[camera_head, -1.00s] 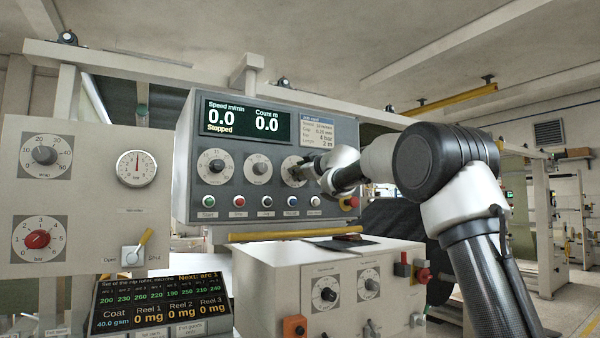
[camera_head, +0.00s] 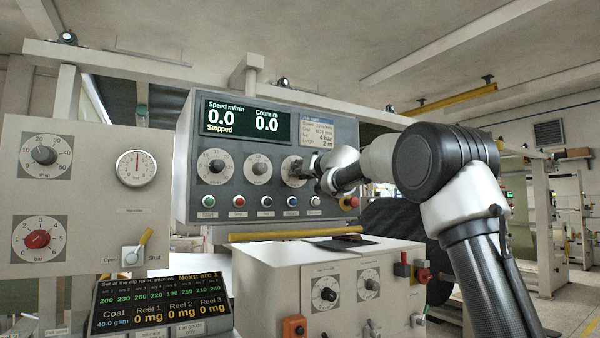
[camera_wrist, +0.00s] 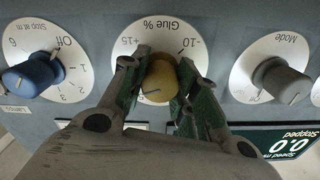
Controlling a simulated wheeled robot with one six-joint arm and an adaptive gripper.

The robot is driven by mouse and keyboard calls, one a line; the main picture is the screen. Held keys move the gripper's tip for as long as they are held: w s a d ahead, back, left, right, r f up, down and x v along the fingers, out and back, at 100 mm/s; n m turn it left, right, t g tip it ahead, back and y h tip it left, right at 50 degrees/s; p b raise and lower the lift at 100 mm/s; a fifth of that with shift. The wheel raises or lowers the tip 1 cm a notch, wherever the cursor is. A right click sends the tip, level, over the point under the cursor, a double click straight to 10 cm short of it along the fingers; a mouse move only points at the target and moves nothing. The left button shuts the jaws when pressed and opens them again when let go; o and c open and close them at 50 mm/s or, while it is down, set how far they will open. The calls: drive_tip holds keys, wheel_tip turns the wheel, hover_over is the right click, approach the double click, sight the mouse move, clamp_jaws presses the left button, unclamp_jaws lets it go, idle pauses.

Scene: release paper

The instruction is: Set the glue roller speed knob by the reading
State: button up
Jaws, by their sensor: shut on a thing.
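The Glue % knob (camera_wrist: 160,82) is a yellowish round knob on a white dial (camera_wrist: 125,42) in the wrist view. The fingers hide parts of the dial scale. In the head view my gripper (camera_head: 303,171) is at the third dial of the grey control panel (camera_head: 340,125) and covers its knob.
A grey Mode knob (camera_wrist: 280,82) and a blue Stop at knob (camera_wrist: 34,76) flank the Glue knob closely. The panel display (camera_head: 245,121) reads 0.0 speed, 0.0 count, Stopped. A lower screen (camera_head: 160,304) lists coat 40.0 gsm and three reels at 0 mg. Push buttons line the panel below.

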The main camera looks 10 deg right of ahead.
drive_tip(key=shift+f+m, duration=0.1)
drive_tip(key=shift+m, duration=0.7)
drive_tip(key=o, duration=1)
drive_tip(key=shift+o, duration=0.2)
drive_tip(key=v, duration=1.2)
